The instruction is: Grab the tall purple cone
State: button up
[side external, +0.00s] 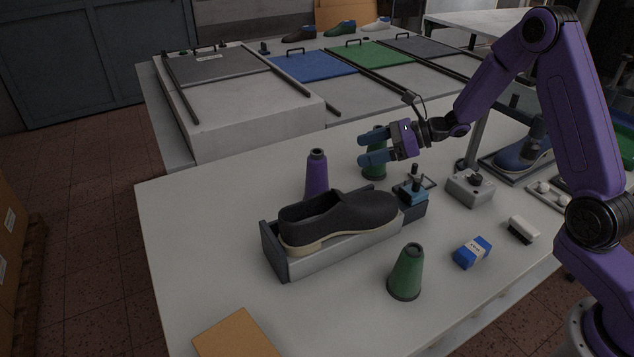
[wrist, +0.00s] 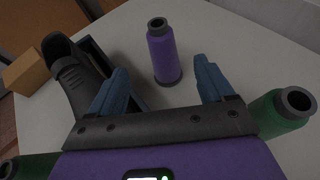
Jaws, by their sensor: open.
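The tall purple cone (side external: 317,174) stands upright on the white table behind the black shoe in the side view. In the wrist view the purple cone (wrist: 163,52) stands ahead of my fingers, between their lines. My gripper (side external: 366,150) is open and empty, its fingers pointing left toward the cone but apart from it. In the wrist view my gripper (wrist: 160,88) shows two blue fingers spread wide. The cone's lower part is partly hidden by the shoe in the side view.
A black shoe (side external: 340,217) sits in a grey holder (side external: 335,262) beside the cone. A green cone (side external: 376,168) stands behind my fingers, another green cone (side external: 406,272) in front. A blue box (side external: 472,252) and a brush (side external: 523,229) lie at right. Table left of the cone is clear.

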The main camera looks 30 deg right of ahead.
aim_at(317, 162)
jog(key=x, duration=1.3)
jog(key=shift+r, duration=0.1)
grip_shut()
